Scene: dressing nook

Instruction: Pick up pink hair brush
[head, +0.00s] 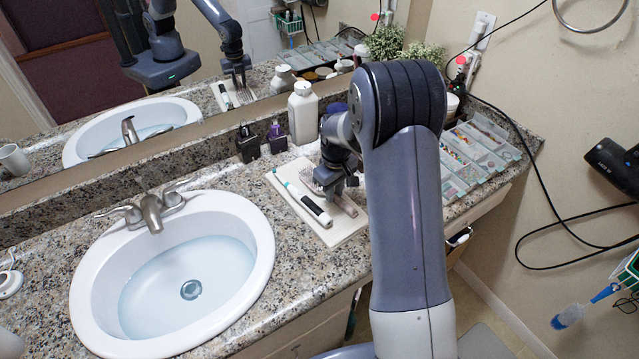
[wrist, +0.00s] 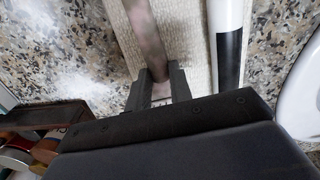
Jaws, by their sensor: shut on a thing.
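The pink hair brush (head: 346,206) lies on a pale mat (head: 347,233) on the granite counter, right of the sink. My gripper (head: 336,187) is down over it and hides part of it. In the wrist view my gripper (wrist: 161,76) is shut on the brush's pinkish handle (wrist: 147,34), with a finger on each side. The brush appears to be still at mat level; I cannot tell if it touches the mat. A white and black toothbrush (head: 308,204) lies beside it on the mat, left of my gripper.
A white bottle (head: 303,113) and two small dark bottles (head: 277,137) stand behind the mat. A clear compartment organizer (head: 481,150) is to the right. The sink (head: 172,270) is at left, and a mirror runs along the back.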

